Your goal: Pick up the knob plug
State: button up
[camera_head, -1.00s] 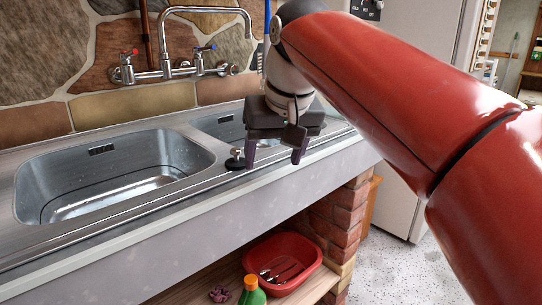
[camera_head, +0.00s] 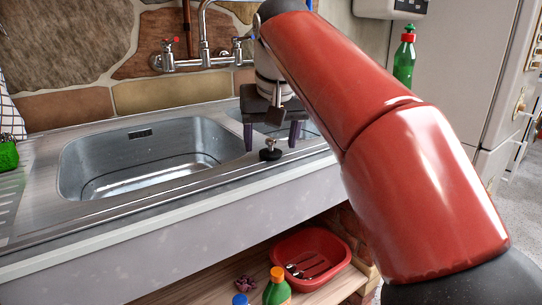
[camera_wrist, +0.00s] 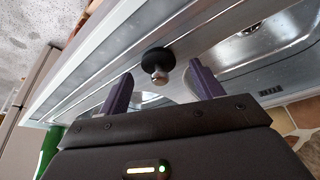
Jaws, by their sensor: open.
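The knob plug (camera_head: 270,153) is a black disc with a small metal knob on top. It sits upright on the metal sink's front ledge, between the basins. It also shows in the wrist view (camera_wrist: 157,60), just beyond my fingertips and between them from side to side. My gripper (camera_head: 270,142) is open and empty above the ledge, with its purple fingers pointing down to either side of the plug. In the wrist view my gripper (camera_wrist: 160,78) has one finger on each side of the knob, with gaps. Exact height above the plug is hard to tell.
The large basin (camera_head: 85,165) is left of my gripper and a smaller one lies behind it. A tap (camera_head: 205,50) stands at the wall. Below are a red tub (camera_head: 337,283) and bottles (camera_head: 277,290). A green bottle (camera_head: 404,62) stands to the right.

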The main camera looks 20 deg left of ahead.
jog(key=shift+w+f, duration=0.2)
jog(key=shift+f, duration=0.25)
jog(key=c, duration=1.1)
jog(key=shift+r, duration=0.15)
jog(key=shift+c, duration=0.2)
